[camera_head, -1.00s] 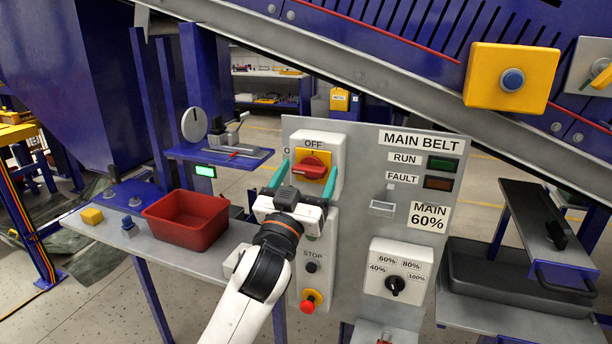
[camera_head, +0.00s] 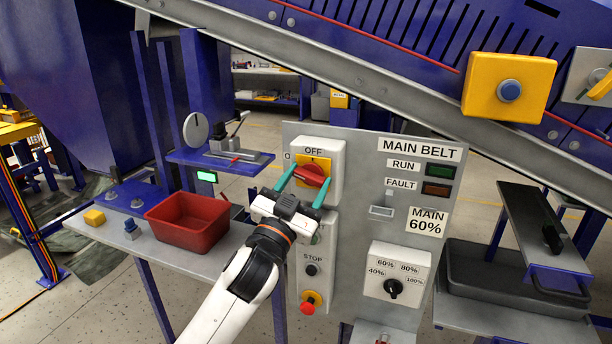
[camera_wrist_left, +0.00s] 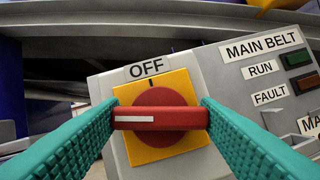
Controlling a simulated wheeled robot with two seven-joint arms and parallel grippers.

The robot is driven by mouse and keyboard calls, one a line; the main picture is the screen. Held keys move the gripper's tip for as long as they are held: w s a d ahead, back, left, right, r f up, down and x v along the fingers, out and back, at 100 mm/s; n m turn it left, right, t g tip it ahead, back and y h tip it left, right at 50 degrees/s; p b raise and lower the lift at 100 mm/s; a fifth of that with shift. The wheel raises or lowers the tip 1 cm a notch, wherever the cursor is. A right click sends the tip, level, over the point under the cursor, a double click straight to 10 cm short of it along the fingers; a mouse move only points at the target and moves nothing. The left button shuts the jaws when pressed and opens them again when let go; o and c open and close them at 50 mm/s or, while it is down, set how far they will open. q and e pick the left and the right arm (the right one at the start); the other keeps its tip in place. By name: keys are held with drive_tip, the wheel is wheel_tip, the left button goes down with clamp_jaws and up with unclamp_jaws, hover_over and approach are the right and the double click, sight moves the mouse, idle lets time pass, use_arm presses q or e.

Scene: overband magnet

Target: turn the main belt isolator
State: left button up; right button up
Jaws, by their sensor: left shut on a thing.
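The main belt isolator is a red rotary knob (camera_head: 314,173) on a yellow plate (camera_head: 321,161), on a pale box below an OFF label. My left gripper (camera_head: 306,184) is shut on the knob's handle, its teal fingers at the two ends. In the left wrist view the red handle (camera_wrist_left: 160,119) lies level between the fingertips, with a white mark at its left end. The yellow plate and OFF label appear tilted there. In the head view the handle slants down to the right. My right gripper is out of view.
The grey panel (camera_head: 353,241) also bears RUN and FAULT lamps, a speed dial (camera_head: 393,288) and a red stop button (camera_head: 307,306) below the isolator. A red bin (camera_head: 189,222) stands on the left bench. The sloping conveyor frame passes above the panel.

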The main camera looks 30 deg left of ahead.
use_arm(q)
drive_tip(key=m, duration=0.1)
drive_tip(key=m+h+p, duration=0.1)
drive_tip(key=shift+r+m+h, duration=0.2)
drive_tip(key=shift+m+h, duration=0.1)
drive_tip(key=shift+m, duration=0.1)
drive_tip(key=m+g+h+p, duration=0.1)
drive_tip(key=m+p, duration=0.2)
drive_tip(key=m, duration=0.1)
drive_tip(key=m+g+h+p, duration=0.1)
drive_tip(key=m+p, duration=0.3)
drive_tip(key=m+g+h+p, duration=0.1)
drive_tip(key=m+p, duration=0.2)
drive_tip(key=m, duration=0.1)
drive_tip(key=shift+a+r+h+p, duration=0.15)
drive_tip(key=shift+r+h+p, duration=0.15)
drive_tip(key=shift+h, duration=0.1)
drive_tip(key=shift+f+m+g+p, duration=0.25)
drive_tip(key=shift+m+g+p, duration=0.45)
drive_tip(key=shift+m+p, duration=0.8)
drive_tip(key=o, duration=1)
